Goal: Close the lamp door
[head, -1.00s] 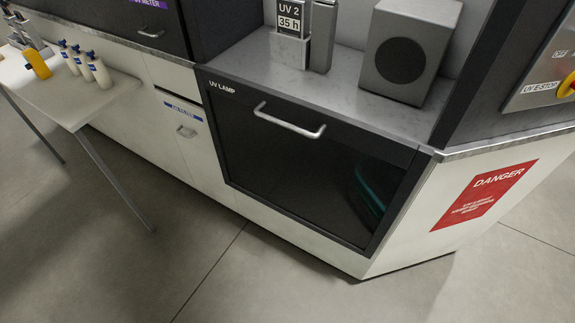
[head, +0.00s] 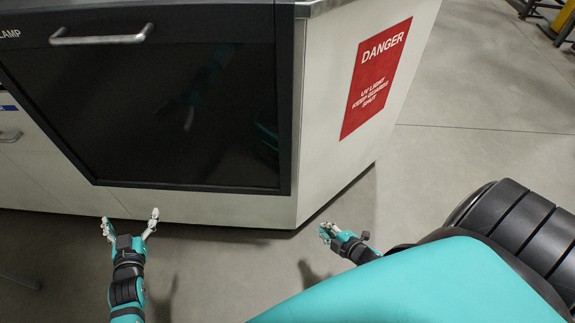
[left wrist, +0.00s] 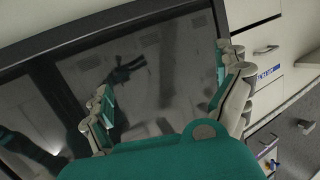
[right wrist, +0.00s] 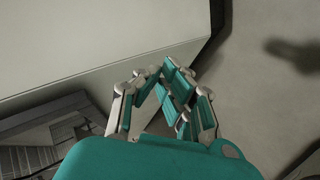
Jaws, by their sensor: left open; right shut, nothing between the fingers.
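The lamp door (head: 150,110) is a dark glossy panel with a black frame and a metal bar handle (head: 100,38) near its top. It looks flush with the cabinet front in the head view; I see no clear gap along its edges. My left gripper (head: 129,222) is open and empty, in front of the cabinet below the door's lower edge in the picture. The door (left wrist: 185,65) fills much of the left wrist view, beyond the spread fingers and apart from them. My right gripper (head: 325,233) is shut and empty, low beside the cabinet's corner.
The white cabinet side (head: 345,40) carries a red danger sign (head: 376,78). Grey floor (head: 480,110) is open to the right. Yellow-framed equipment (head: 560,20) stands far off at the upper right.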

